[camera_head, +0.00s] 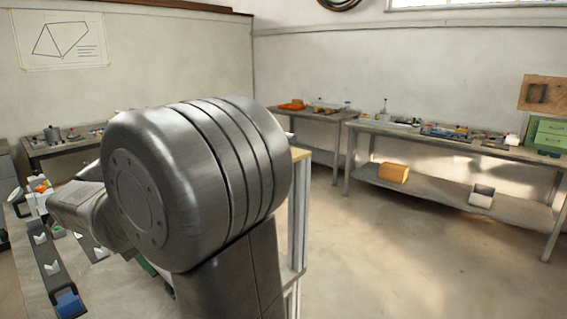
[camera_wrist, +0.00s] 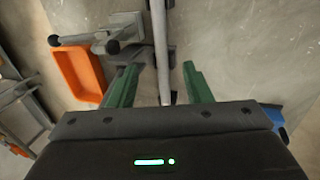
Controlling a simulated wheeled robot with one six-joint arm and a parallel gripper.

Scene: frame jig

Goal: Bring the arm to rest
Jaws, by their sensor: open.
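My gripper (camera_wrist: 161,66) shows in the wrist view with its two green fingers spread apart. A grey tube (camera_wrist: 159,35) runs lengthwise in the picture between the fingers. Neither finger appears to touch it, and I cannot tell how far below them it lies. In the head view my own large grey arm joint fills the middle and hides the gripper and much of the work table (camera_head: 27,262).
An orange tray (camera_wrist: 66,70) and a grey clamp (camera_wrist: 122,27) with dark knobs are left of the tube. A dark rail with white V-blocks (camera_head: 40,239) lies on the table. Side benches (camera_head: 450,143) stand at the back right; the floor before them is clear.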

